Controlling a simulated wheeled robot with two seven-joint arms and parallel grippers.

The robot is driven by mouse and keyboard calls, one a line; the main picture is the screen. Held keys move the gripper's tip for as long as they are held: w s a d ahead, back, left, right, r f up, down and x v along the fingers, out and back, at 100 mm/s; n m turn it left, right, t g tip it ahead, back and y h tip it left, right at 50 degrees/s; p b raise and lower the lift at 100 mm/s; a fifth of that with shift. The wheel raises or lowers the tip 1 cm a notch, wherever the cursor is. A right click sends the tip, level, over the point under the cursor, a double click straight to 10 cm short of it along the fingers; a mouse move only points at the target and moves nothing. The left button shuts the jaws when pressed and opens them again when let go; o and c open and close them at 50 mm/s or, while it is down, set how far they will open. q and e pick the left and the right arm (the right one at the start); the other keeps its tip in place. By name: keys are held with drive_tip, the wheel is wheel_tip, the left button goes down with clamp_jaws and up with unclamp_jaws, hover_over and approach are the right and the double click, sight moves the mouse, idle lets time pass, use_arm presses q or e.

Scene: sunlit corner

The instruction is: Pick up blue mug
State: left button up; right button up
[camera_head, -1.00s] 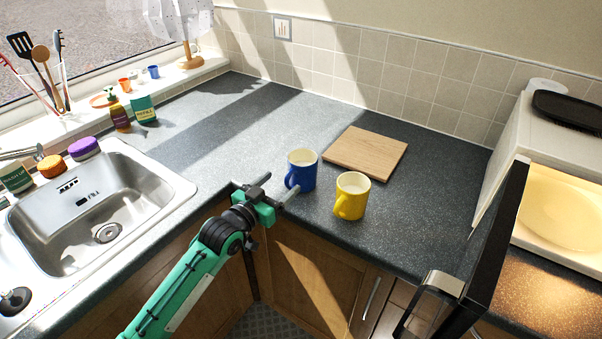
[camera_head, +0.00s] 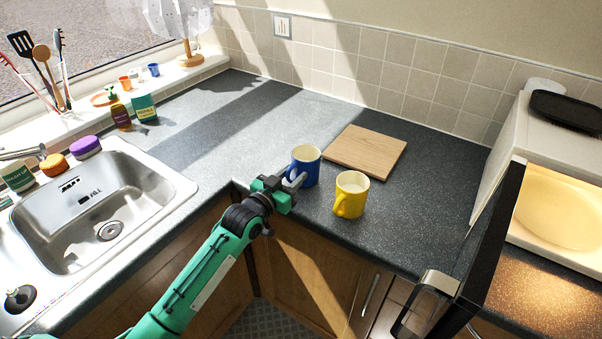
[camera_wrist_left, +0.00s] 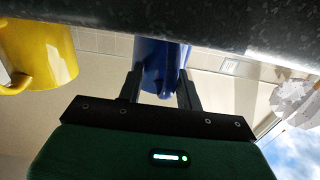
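The blue mug (camera_head: 307,166) stands upright on the dark worktop near its front corner, left of the yellow mug (camera_head: 351,194). My left gripper (camera_head: 298,182) is right at the front left side of the blue mug, level with its handle. The fingers stand apart, and no firm grip on the mug shows. My right gripper is out of view.
A wooden board (camera_head: 366,151) lies behind the mugs. The sink (camera_head: 92,205) is at the left. A microwave (camera_head: 560,205) with its door open stands at the right. The worktop behind the blue mug is clear.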

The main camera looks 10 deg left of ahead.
use_arm(q)
clamp_jaws()
drive_tip(key=shift+r, duration=0.15)
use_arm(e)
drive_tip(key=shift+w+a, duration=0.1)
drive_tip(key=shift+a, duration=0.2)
use_arm(q)
drive_tip(key=shift+r, duration=0.2)
wheel_tip(320, 180, up, 19)
drive_tip(key=b, duration=0.1)
drive_tip(key=shift+r, duration=0.2)
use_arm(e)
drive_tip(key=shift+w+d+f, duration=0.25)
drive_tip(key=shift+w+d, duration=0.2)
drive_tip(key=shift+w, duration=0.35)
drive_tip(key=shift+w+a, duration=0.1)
